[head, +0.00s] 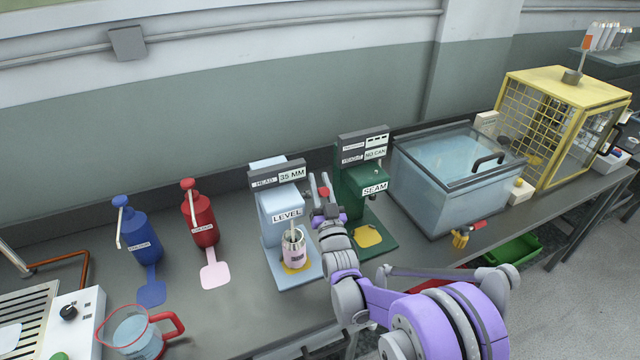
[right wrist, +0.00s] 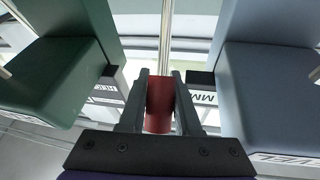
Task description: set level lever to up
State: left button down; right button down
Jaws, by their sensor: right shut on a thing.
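The level machine (head: 277,215) is pale blue, labelled LEVEL, with a display reading 35 MM. A pink can (head: 294,250) stands upright on its base over a yellow patch. My right gripper (head: 322,190) is at the right side of this machine, between it and the green SEAM machine. It is shut on the red knob (right wrist: 160,104) of the level lever, whose metal rod (right wrist: 166,40) runs away from the knob in the right wrist view. The lever's pivot is hidden in the head view. My left gripper is not in view.
The green seamer (head: 362,190) stands close on the right of my gripper, its display reading NO CAN. Red (head: 199,215) and blue (head: 138,238) pump bottles stand left. A lidded water tank (head: 450,190) and yellow cage (head: 560,120) are further right. A red-handled jug (head: 138,335) is front left.

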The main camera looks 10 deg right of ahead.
jog(key=shift+w+a+r+g, duration=0.1)
jog(key=shift+w+r+g, duration=0.15)
jog(key=shift+r+g, duration=0.1)
jog(key=shift+w, duration=0.15)
jog(key=shift+f, duration=0.1)
jog(key=c, duration=0.9)
grip_release()
